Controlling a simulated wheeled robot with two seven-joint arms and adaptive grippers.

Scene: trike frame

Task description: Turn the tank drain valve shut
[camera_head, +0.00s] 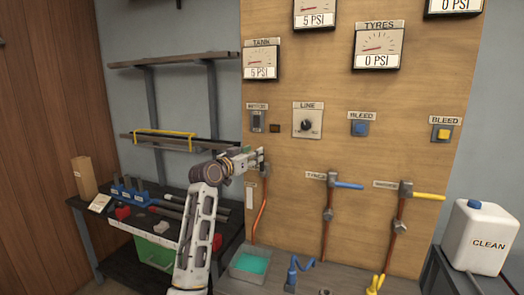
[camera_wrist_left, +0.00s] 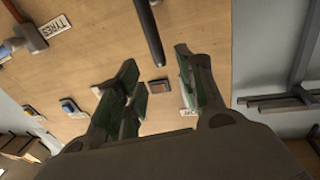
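My left gripper (camera_head: 258,160) reaches from the left to the panel, at the top of the leftmost orange pipe (camera_head: 260,215). The drain valve body is not clear in the head view; my gripper covers that spot. In the left wrist view my left gripper (camera_wrist_left: 156,75) is open, its two green-padded fingers apart. A dark rod (camera_wrist_left: 150,30), perhaps the valve's lever, ends at the gap between the fingertips; I cannot tell whether either finger touches it. The tank gauge (camera_head: 261,60) reads 5 PSI. My right gripper is not in view.
Blue (camera_head: 348,185) and yellow (camera_head: 429,196) lever valves stand right on the panel. Above are a line knob (camera_head: 307,122), a switch (camera_head: 257,121) and bleed buttons. A tray with green liquid (camera_head: 249,263) sits below the pipe. A white jug (camera_head: 476,238) stands far right.

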